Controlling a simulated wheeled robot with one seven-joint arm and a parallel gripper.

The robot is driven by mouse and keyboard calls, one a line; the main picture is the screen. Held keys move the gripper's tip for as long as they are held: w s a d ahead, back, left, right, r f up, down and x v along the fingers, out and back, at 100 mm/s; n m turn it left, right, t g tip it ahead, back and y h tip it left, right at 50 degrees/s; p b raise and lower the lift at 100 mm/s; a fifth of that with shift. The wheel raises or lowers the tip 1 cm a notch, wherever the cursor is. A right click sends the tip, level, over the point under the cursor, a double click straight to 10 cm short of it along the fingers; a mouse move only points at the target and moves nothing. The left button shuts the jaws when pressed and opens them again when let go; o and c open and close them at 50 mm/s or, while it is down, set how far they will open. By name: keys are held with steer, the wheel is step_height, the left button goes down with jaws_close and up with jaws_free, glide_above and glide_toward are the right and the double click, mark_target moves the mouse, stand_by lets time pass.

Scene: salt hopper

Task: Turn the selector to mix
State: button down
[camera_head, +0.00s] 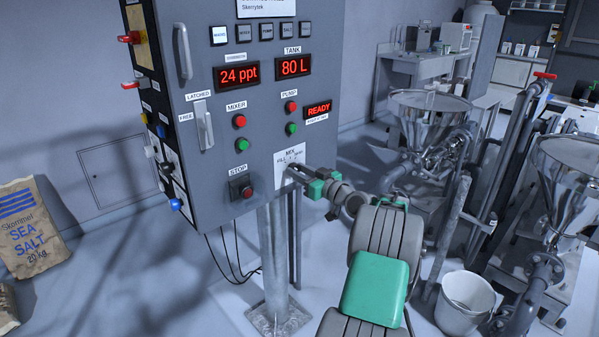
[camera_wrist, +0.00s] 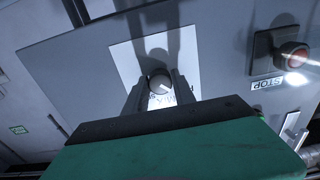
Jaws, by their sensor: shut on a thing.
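The selector (camera_wrist: 159,81) is a small round knob on a white label plate (camera_head: 291,154) low on the grey control cabinet. The plate reads FILL at left and MIX at top, with a third word at right too small to read surely. My gripper (camera_head: 290,172) reaches the plate from the right. In the wrist view my gripper (camera_wrist: 158,88) is shut on the selector, one finger on each side. In the head view the fingers cover most of the knob. I cannot tell which word it points to.
A red STOP button (camera_head: 246,192) sits left of the selector, also in the wrist view (camera_wrist: 296,58). Above are MIXER and PUMP buttons and a READY display (camera_head: 319,109). A steel post (camera_head: 272,250) stands below; metal hoppers (camera_head: 428,112) and a white bucket (camera_head: 464,303) are at right.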

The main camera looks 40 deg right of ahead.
steer(key=shift+m, duration=0.5)
steer(key=shift+m+p, duration=0.7)
steer(key=shift+m, duration=3.2)
steer(key=c, duration=1)
jaws_free()
steer(key=shift+c, duration=0.2)
steer(key=s, duration=0.8)
steer(key=shift+b, duration=0.35)
